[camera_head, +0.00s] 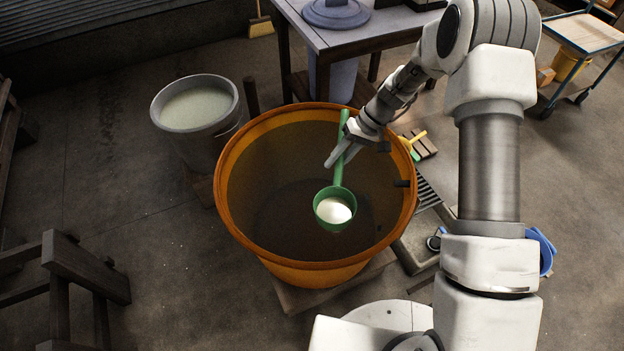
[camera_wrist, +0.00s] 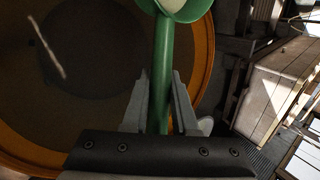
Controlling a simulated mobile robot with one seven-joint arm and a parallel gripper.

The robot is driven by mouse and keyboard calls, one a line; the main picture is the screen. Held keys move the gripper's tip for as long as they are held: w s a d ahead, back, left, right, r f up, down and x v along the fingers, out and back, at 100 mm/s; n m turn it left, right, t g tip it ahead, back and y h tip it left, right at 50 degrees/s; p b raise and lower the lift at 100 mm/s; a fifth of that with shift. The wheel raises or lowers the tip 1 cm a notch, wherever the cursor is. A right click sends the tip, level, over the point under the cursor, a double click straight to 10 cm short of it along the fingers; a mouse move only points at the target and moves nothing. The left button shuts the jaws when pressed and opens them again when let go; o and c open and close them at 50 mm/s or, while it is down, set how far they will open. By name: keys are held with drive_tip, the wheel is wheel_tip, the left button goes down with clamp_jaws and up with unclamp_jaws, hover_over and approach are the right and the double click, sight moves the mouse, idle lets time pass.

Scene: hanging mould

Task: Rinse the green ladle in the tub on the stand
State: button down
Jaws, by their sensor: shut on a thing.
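The green ladle (camera_head: 333,209) is held by its handle over the orange tub, bowl lower and handle rising toward the back. Its bowl shows a white content or coating inside. My gripper (camera_head: 339,158) is shut on the handle, and the handle (camera_wrist: 163,75) runs between the two fingers (camera_wrist: 160,100) in the wrist view. The orange tub (camera_head: 229,215) sits on a low wooden stand (camera_head: 300,297). The tub's inside looks dark, and its rim (camera_wrist: 198,70) also shows in the wrist view. I cannot tell whether the ladle touches any liquid.
A grey bucket (camera_head: 163,127) of pale liquid stands left of the tub. A brush and wood blocks (camera_head: 424,148) lie right of the tub. A wooden frame (camera_head: 85,270) stands at the left, and a cart (camera_head: 585,35) at the right.

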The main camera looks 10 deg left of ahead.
drive_tip(key=a+f+b, duration=0.2)
drive_tip(key=a+f, duration=0.2)
drive_tip(key=a, duration=0.3)
wheel_tip(320, 180, down, 19)
drive_tip(key=s+n+t+b, duration=0.1)
drive_tip(key=s+b, duration=0.1)
drive_tip(key=b, duration=1.4)
drive_tip(key=shift+d+r+t, duration=0.2)
drive_tip(key=shift+d+t, duration=0.1)
